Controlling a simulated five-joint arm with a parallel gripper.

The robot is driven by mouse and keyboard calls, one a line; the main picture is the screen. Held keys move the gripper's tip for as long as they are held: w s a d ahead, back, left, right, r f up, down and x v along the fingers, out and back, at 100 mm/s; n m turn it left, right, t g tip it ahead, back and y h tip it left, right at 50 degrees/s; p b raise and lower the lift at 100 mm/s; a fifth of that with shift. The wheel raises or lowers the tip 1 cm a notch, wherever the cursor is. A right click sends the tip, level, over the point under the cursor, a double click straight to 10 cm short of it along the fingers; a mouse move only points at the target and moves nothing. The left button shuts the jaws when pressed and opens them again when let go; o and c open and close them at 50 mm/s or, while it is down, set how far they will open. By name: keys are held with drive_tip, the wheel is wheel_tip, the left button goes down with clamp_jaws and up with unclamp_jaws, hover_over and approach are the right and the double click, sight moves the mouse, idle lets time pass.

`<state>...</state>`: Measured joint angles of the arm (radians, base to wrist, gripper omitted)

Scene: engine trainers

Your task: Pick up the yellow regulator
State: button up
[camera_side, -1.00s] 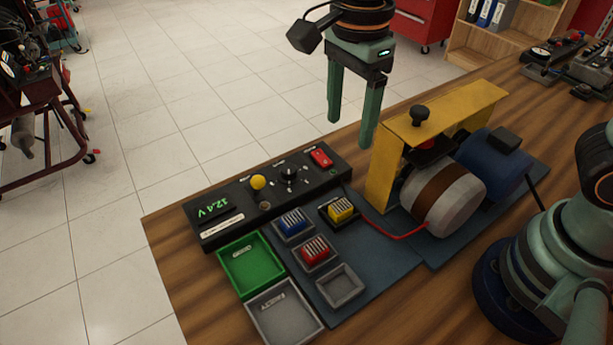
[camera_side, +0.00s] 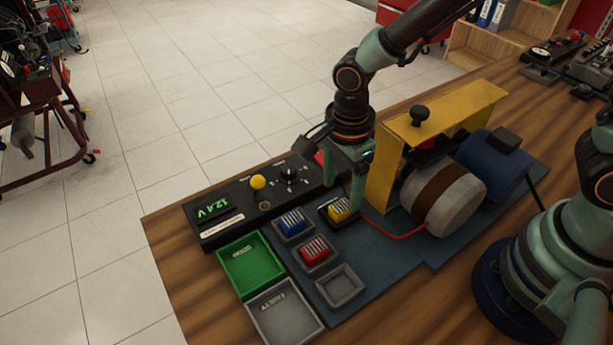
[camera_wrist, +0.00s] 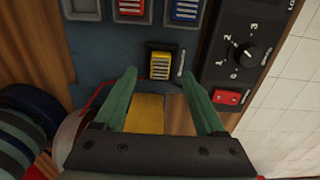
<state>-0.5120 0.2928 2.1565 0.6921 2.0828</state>
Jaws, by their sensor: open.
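The yellow regulator (camera_side: 339,209) is a small ribbed block sitting in a dark socket on the blue-grey board. It also shows in the wrist view (camera_wrist: 161,65), just ahead of my fingertips. My gripper (camera_side: 344,195) is open and low over the board, with its green fingers around or close beside the regulator in the side view. In the wrist view my gripper (camera_wrist: 160,80) has its fingertips spread wider than the regulator, with nothing between them.
A blue block (camera_side: 293,224) and a red block (camera_side: 315,250) sit in neighbouring sockets; one socket (camera_side: 340,286) is empty. A green tray (camera_side: 250,262) and a grey tray (camera_side: 284,312) lie left. The control panel (camera_side: 225,212) and a yellow bracket (camera_side: 385,165) stand close to my gripper.

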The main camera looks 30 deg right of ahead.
sight(339, 206)
drive_tip(key=shift+f, duration=2.1)
clamp_jaws()
drive_tip(key=shift+r, duration=0.15)
wheel_tip(339, 206, up, 23)
